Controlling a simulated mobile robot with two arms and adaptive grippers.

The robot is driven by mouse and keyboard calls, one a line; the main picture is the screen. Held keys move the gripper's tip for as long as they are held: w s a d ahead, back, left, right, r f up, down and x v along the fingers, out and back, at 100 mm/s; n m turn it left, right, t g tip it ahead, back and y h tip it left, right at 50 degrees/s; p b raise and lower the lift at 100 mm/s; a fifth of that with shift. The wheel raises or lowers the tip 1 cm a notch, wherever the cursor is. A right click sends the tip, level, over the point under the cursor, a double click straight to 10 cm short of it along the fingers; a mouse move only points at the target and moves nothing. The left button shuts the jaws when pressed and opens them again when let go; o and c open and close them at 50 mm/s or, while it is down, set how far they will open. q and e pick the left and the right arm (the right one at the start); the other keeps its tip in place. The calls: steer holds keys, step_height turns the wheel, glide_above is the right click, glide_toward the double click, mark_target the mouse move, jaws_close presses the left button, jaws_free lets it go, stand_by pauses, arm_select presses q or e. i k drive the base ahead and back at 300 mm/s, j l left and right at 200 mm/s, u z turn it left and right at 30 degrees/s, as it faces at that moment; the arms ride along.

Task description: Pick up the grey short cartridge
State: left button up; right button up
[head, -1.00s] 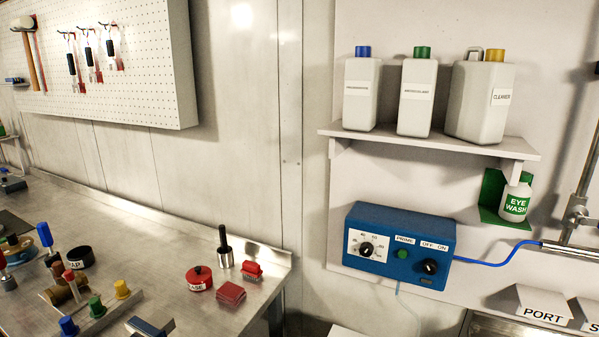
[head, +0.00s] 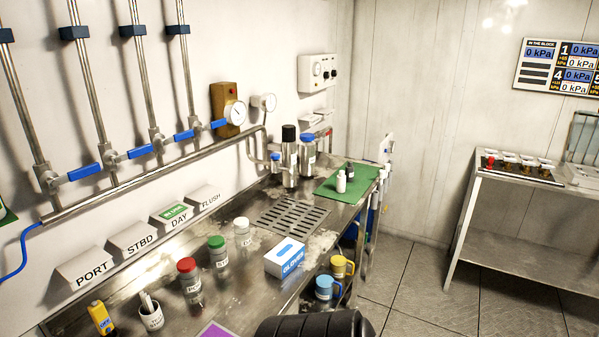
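I cannot make out a grey short cartridge for certain in the head view. Grey metallic cylinders stand at the far end of the steel counter: one with a black top (head: 290,160) and one with a blue top (head: 307,153). I cannot tell whether either is a cartridge. Neither of my grippers is in view.
The steel counter (head: 225,262) holds capped bottles (head: 189,281), a gloves box (head: 286,258), a drain grate (head: 290,216) and a green mat (head: 330,187).

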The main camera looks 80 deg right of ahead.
mark_target(349, 167)
steer(key=z, duration=2.95)
steer(key=i+l, duration=0.55)
